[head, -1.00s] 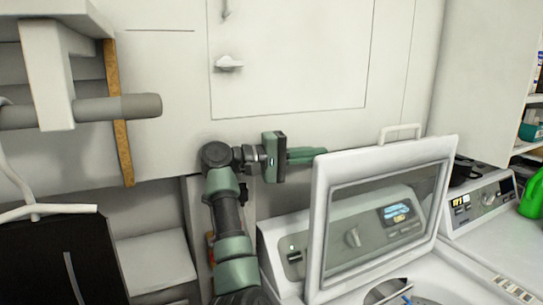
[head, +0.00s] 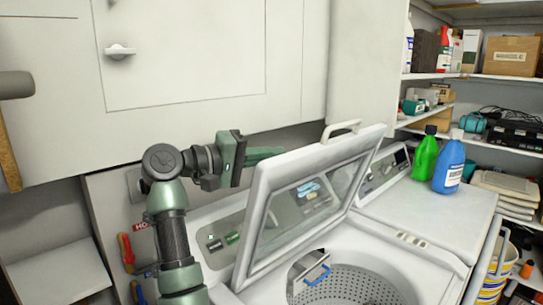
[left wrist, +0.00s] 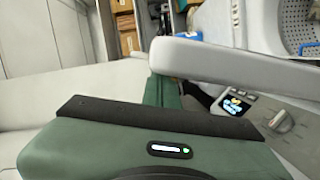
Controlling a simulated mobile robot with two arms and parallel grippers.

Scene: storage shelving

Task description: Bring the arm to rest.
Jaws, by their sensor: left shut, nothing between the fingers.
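My left arm rises from the bottom in the head view, bent at a dark joint. My left gripper (head: 264,153) points right, its green fingers shut with nothing between them. It is beside the upper left corner of the raised washer lid (head: 262,219) in the head view; whether it touches cannot be told. In the left wrist view the green gripper body (left wrist: 150,150) fills the bottom, and the pale lid edge (left wrist: 235,65) crosses just past the fingers. My right gripper is not in view.
The open washer (head: 440,258) shows its drum. A green bottle (head: 425,154) and a blue bottle (head: 449,162) stand on the machine at right. Shelves (head: 480,78) with boxes fill the right. A white cabinet (head: 185,50) is behind the arm.

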